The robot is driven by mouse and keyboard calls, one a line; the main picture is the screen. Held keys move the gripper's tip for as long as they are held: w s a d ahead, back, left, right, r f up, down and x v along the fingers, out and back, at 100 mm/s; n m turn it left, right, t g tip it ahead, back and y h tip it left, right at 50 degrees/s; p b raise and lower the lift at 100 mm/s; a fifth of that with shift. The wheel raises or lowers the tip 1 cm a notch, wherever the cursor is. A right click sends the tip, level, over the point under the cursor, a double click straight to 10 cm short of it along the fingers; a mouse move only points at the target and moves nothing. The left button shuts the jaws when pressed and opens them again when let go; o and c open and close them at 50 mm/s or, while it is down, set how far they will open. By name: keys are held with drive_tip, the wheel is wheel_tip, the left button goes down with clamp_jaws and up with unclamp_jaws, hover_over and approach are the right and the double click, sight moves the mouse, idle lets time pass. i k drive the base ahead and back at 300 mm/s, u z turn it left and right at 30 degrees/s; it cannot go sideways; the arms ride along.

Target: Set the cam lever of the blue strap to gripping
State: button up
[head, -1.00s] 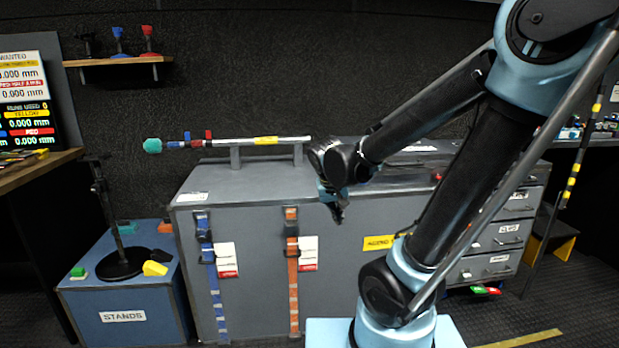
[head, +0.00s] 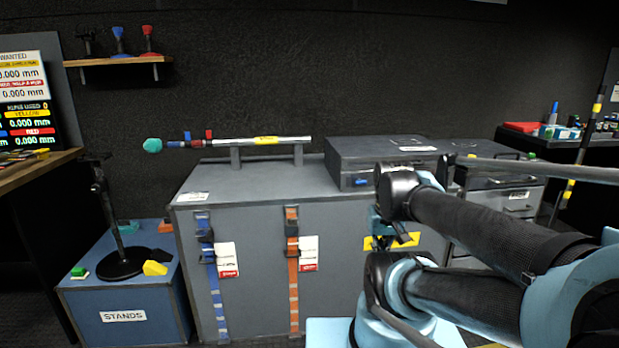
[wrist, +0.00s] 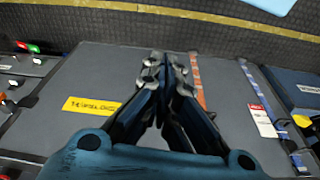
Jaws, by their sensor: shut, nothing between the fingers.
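The blue strap (head: 215,292) hangs down the front of the grey case at its left side in the head view. Its cam buckle (head: 205,237) sits near the top, with a white and red tag beside it. The lever's position is too small to tell. In the wrist view the blue strap's buckle (wrist: 282,136) shows at the right edge. My gripper (head: 403,240) is shut and empty, in front of the case's right part, well to the right of the blue strap. It also shows in the wrist view (wrist: 168,62), fingertips together.
An orange strap (head: 292,275) with its own tag hangs between my gripper and the blue strap. A blue stands box (head: 125,316) with a black stand is at the left. A metal pole (head: 280,140) and a dark unit (head: 375,152) lie on the case top.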

sight(200, 234)
drive_tip(key=u, duration=2.2)
drive_tip(key=k, duration=0.35)
drive_tip(key=z, duration=0.2)
